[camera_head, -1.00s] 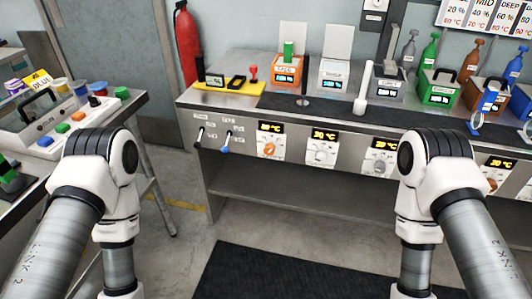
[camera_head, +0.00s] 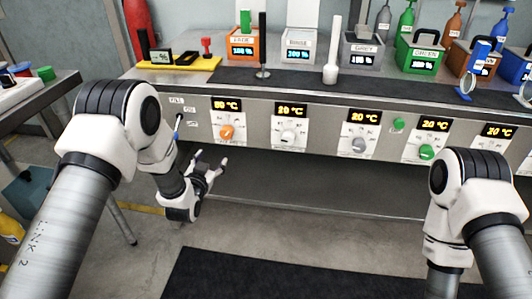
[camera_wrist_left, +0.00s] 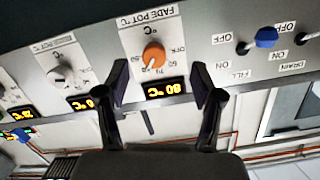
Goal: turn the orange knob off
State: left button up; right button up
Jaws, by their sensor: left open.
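The orange knob (camera_head: 226,132) sits on a white dial plate on the bench's front panel, under a display reading 80 °C. In the left wrist view the orange knob (camera_wrist_left: 153,55) is upside down, ahead of and between the two fingers, on a plate marked FADE POT °C. My left gripper (camera_head: 215,166) is open and empty, below and slightly left of the knob, apart from it. In the left wrist view its fingers (camera_wrist_left: 160,88) are spread. My right arm shows at the lower right, but its gripper is not in view.
A white knob (camera_head: 288,137), a grey knob (camera_head: 358,145) and a green knob (camera_head: 426,152) sit to the right along the panel. A blue-tipped switch (camera_wrist_left: 266,37) is beside the orange knob's plate. The bench top (camera_head: 195,76) holds several coloured boxes. Open shelf space lies below.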

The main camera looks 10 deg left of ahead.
aim_at(226, 135)
pick_arm(q)
jog(key=shift+t+h, duration=0.4)
jog(key=shift+t, duration=0.5)
jog(key=w+b, duration=0.1)
jog(key=w, duration=0.3)
jog(key=w+d+r+b, duration=0.1)
jog(key=w+b, duration=0.1)
jog(key=w, duration=0.2)
jog(key=w+d+b, duration=0.1)
jog(key=w+b, duration=0.1)
jog(key=w, duration=0.1)
jog(key=shift+w+r, duration=0.3)
jog(key=shift+w, duration=0.1)
jog(key=c, duration=1.1)
pick_arm(e)
notch_tip(226, 135, down, 9)
jog(key=shift+d+r, duration=0.2)
jog(key=shift+d, duration=0.1)
